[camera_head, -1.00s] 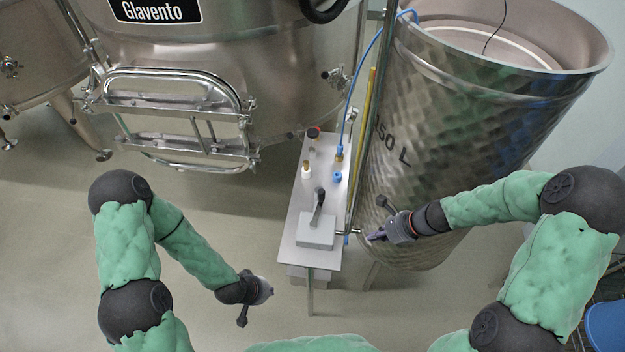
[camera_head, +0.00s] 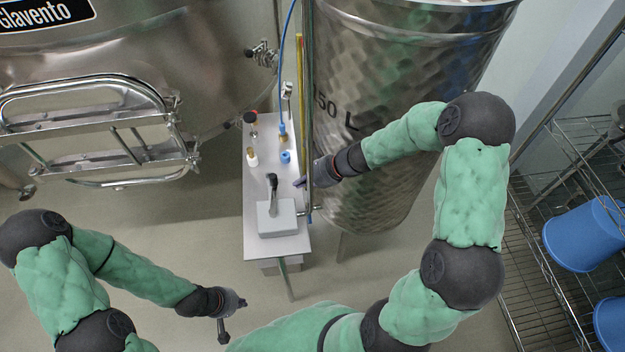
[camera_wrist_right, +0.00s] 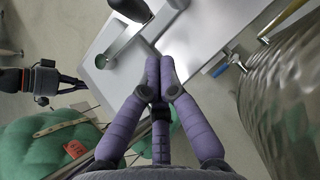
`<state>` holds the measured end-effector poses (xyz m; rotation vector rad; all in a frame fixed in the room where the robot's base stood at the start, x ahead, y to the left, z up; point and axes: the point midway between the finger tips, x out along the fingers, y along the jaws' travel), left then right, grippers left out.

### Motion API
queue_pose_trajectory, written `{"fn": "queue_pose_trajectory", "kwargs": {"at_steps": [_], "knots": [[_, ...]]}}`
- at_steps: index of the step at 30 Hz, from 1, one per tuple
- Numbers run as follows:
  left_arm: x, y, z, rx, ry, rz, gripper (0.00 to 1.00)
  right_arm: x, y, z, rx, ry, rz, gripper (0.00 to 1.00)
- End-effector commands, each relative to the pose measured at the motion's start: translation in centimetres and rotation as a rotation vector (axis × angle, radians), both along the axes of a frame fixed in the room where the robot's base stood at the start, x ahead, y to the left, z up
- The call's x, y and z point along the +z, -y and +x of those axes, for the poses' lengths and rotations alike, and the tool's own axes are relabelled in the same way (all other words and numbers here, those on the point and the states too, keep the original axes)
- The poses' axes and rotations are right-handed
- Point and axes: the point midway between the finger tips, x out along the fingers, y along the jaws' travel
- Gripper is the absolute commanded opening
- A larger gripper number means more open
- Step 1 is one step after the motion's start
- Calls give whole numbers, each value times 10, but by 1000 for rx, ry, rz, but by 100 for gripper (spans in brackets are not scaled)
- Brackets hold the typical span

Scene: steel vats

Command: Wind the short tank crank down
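A grey box (camera_head: 277,217) with a dark upright lever handle (camera_head: 272,182) stands on the white panel beside the short steel 150 L tank (camera_head: 400,60). This handle looks like the crank, but I cannot be sure. The handle also shows in the right wrist view (camera_wrist_right: 126,42). My right gripper (camera_head: 299,183) is by the panel's right edge, just right of the handle and apart from it. In the right wrist view its purple fingers (camera_wrist_right: 158,65) are together with nothing visible between them. My left gripper (camera_head: 240,303) hangs below and left of the panel, away from the crank; its finger state is unclear.
A vertical metal pole (camera_head: 307,100) stands between panel and tank, close to my right gripper. Small valves, including a blue one (camera_head: 286,157), sit on the panel. A large vat (camera_head: 170,60) is at the left. A wire rack with blue buckets (camera_head: 585,235) is at the right.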

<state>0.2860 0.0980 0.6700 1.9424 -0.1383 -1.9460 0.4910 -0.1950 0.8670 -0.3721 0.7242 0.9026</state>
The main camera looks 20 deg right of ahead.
Motion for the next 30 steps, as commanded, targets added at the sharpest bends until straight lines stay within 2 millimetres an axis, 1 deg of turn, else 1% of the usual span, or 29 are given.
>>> {"fn": "queue_pose_trajectory", "kwargs": {"at_steps": [1, 3, 9, 13, 22, 26, 30], "knots": [[-4, 0, 0, 0, 0, 0, 0, -2, -8, 5, 5, 3, -2, 0], [-6, 0, 0, 0, 0, 0, 0, -1, -16, 11, 5, 2, 0, 0], [-8, 0, 0, -1, 1, 0, 0, 0, -29, 21, 1, 2, -1, 0], [-9, 0, 0, -1, 1, 0, 0, 1, -32, 23, 1, 2, -1, 0], [-8, 0, 0, -1, 1, 0, 0, 1, -33, 23, 1, 1, -1, 0], [-2, 0, 0, -1, 1, 0, 0, 2, -34, 25, 19, 0, -1, 0], [15, 0, 0, 0, 1, 0, 0, 5, -37, 29, 75, 0, -1, 0]]}}
